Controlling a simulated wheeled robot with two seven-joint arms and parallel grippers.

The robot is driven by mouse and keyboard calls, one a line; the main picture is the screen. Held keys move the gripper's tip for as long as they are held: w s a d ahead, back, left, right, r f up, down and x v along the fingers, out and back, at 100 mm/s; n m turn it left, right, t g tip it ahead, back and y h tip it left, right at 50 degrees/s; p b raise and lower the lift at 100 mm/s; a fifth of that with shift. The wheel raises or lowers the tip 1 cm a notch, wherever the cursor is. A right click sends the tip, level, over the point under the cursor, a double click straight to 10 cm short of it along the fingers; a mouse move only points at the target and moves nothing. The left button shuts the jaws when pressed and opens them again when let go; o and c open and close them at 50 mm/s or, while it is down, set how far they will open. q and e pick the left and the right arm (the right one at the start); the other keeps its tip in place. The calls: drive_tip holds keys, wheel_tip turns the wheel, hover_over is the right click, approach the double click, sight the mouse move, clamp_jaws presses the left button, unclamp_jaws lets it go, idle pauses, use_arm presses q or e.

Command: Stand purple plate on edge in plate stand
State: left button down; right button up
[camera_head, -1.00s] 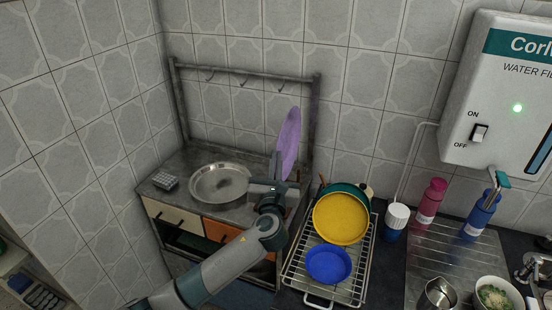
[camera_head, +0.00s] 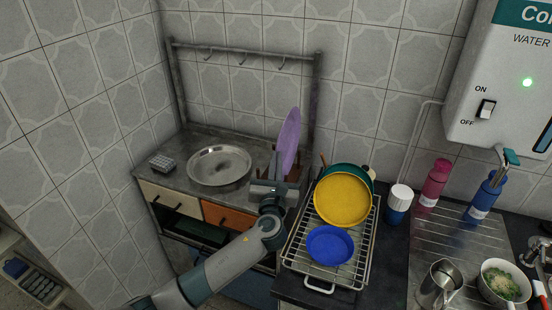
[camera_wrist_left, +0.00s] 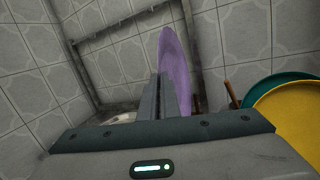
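The purple plate (camera_head: 290,135) is upright, nearly edge-on, above the right end of the metal counter. My left gripper (camera_head: 278,165) is shut on its lower rim. In the left wrist view, the fingers (camera_wrist_left: 157,98) are close together and the plate (camera_wrist_left: 176,62) rises on their right side. I cannot make out the plate stand for certain; small brown parts show low behind the plate and gripper, which hide much of that spot. I cannot tell whether the plate's lower edge touches anything. My right gripper is not in view.
A steel pan (camera_head: 219,165) sits left on the counter. A hook rail (camera_head: 242,58) stands behind. Bottles stand farther right.

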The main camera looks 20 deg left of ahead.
use_arm(q)
drive_tip(key=shift+f+b, duration=0.45)
drive_tip(key=shift+f, duration=0.5)
drive_tip(key=shift+f, duration=0.55)
drive_tip(key=c, duration=1.9)
unclamp_jaws()
drive_tip(key=shift+b, duration=0.3)
